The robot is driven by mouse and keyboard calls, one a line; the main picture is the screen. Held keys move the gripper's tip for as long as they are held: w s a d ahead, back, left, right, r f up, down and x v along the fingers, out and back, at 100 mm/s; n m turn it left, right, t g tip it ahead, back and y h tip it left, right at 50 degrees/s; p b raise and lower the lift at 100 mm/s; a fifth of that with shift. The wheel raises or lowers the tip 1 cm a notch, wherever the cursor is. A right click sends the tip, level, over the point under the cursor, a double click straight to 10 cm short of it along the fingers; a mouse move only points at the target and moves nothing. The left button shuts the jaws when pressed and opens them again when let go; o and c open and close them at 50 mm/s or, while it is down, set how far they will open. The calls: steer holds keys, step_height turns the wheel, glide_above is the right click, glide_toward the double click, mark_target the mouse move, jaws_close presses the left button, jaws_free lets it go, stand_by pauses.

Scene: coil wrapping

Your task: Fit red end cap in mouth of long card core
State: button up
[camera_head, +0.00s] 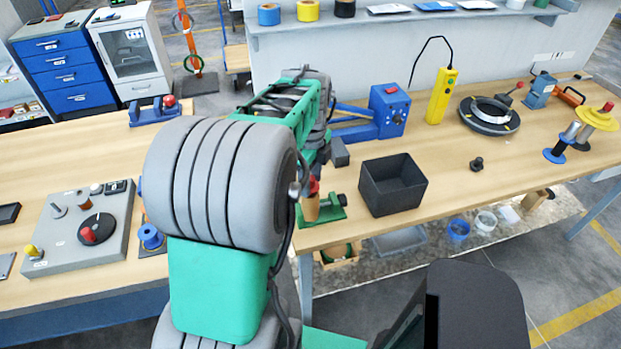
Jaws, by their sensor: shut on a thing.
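A red piece (314,185), which looks like the red end cap, shows at the top of an upright tan tube (311,208), which looks like the card core. I cannot tell whether the red piece is inside the mouth or just above it. The tube stands at a green holder (331,212) with a dark knob, near the table's front edge. My arm comes down over this spot from the left and covers part of it. My gripper's fingers are hidden behind my arm, so their hold on anything does not show.
A black open bin (391,187) stands right of the green holder. A blue fixture (388,112) and a yellow pendant (442,95) are behind it. A dark ring (489,115) lies farther right. A grey control panel (82,229) is on the left. Table between bin and ring is mostly clear.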

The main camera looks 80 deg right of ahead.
steer(key=shift+f+b, duration=0.45)
steer(key=shift+f, duration=0.4)
steer(key=o, duration=1.4)
steer(key=shift+r, duration=0.1)
step_height(320, 180, up, 8)
steer(key=shift+f+b, duration=0.15)
steer(key=shift+b, duration=0.3)
